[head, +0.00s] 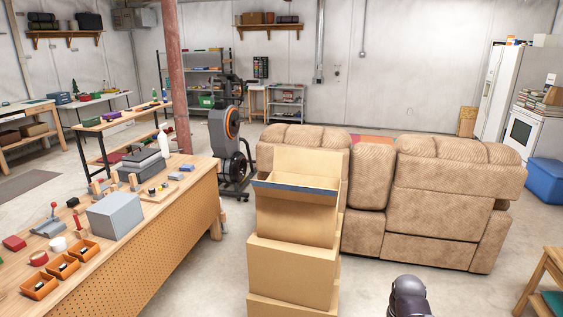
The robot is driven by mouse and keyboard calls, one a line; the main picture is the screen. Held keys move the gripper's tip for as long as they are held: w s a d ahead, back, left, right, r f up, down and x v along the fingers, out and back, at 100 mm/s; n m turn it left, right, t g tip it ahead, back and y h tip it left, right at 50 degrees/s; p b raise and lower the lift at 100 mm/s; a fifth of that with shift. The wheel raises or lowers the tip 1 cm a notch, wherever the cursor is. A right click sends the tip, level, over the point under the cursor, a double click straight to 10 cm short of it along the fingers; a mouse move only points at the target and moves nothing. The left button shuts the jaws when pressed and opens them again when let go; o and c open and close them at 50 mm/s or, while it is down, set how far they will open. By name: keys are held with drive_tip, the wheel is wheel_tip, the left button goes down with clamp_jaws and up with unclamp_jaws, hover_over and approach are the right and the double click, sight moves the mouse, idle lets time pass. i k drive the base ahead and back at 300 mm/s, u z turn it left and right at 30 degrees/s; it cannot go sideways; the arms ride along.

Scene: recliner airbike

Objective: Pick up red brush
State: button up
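I cannot make out a red brush for certain. Several small red items are on the wooden workbench (150,248) at the left. A thin upright red item (77,223) stands near a white cup (58,244) and could be a brush, but it is too small to tell. A red block (14,243) and a round red item (38,258) lie nearer the left edge. A dark rounded part of my arm shows at the bottom, right of centre, well away from the bench. My gripper's fingers are not visible.
Stacked cardboard boxes (292,262) stand between the workbench and a tan recliner sofa (440,205). Orange bins (62,266) and a grey box (115,215) sit on the bench. An exercise bike (222,135) is behind. Floor shows between bench and boxes.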

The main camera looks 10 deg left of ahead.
sight(76, 217)
drive_tip(key=u, duration=0.05)
drive_tip(key=i, duration=1.25)
drive_tip(key=z, duration=0.65)
drive_tip(key=k, duration=0.1)
drive_tip(key=u, duration=2.85)
drive_tip(key=i, duration=0.75)
